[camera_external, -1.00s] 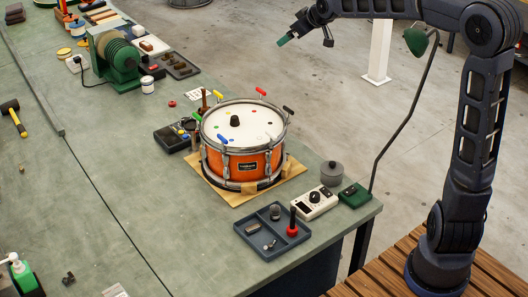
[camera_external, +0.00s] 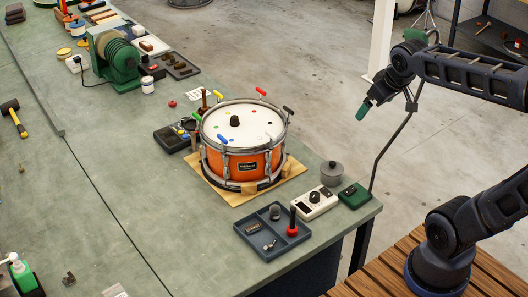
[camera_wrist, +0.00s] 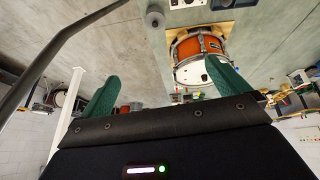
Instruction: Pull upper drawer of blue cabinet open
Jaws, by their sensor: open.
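A dark blue face (camera_external: 305,278) shows under the near right edge of the bench; it may be the blue cabinet, but the bench top hides most of it and no drawer or handle can be made out. My gripper (camera_external: 386,108) is in the air over the floor, right of the bench and beyond the drum, well apart from the blue face. Its green fingers stand wide apart with nothing between them in the wrist view (camera_wrist: 165,88). I cannot pick out the cabinet in the wrist view.
An orange drum (camera_external: 245,164) stands on a board on the bench. Open floor lies beyond.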

